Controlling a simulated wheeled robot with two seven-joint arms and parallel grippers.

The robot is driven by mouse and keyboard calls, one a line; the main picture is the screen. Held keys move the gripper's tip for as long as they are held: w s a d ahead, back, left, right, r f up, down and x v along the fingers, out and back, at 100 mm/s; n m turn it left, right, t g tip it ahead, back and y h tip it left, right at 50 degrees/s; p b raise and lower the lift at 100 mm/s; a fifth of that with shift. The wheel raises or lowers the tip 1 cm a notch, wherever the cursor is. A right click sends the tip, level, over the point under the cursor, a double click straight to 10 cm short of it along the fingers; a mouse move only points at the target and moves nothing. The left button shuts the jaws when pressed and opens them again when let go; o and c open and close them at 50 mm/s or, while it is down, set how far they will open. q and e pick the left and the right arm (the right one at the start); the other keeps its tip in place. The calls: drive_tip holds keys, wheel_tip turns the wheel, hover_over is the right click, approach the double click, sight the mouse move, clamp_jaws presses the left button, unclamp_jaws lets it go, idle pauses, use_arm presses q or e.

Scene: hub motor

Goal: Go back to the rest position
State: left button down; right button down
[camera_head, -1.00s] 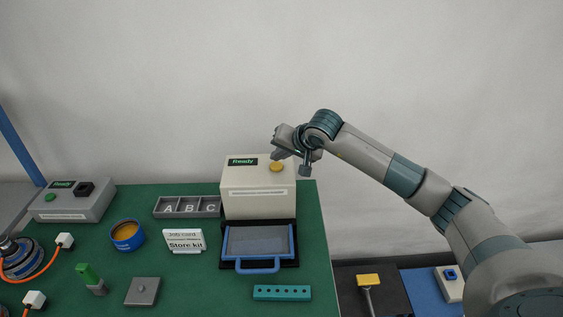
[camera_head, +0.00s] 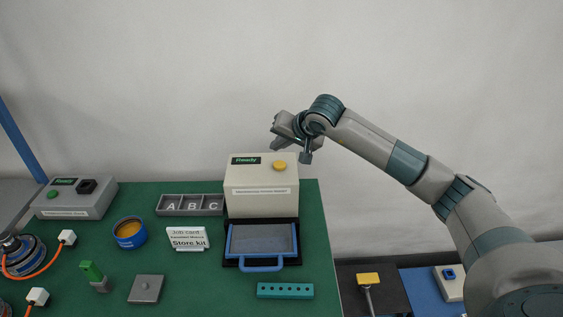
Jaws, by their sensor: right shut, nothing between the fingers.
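My right gripper (camera_head: 290,148) is in the head view above the cream machine (camera_head: 261,196). It is shut and empty, apart from the machine. The machine has a green "Ready" display and a yellow button (camera_head: 280,166) on its top, just below the gripper. My right arm reaches in from the lower right. My left gripper is not in the view.
On the green table (camera_head: 210,275) are a blue-handled tray (camera_head: 262,239), an A-B-C bin (camera_head: 190,205), a job card (camera_head: 188,239), a blue tin (camera_head: 129,232), a grey control box (camera_head: 75,199) and a teal bar (camera_head: 285,290). A yellow-headed tool (camera_head: 368,280) lies right of it.

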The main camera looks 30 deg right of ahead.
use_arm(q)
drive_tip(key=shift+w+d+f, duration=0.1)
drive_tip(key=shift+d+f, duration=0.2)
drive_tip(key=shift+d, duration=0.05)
use_arm(e)
drive_tip(key=shift+a, duration=0.1)
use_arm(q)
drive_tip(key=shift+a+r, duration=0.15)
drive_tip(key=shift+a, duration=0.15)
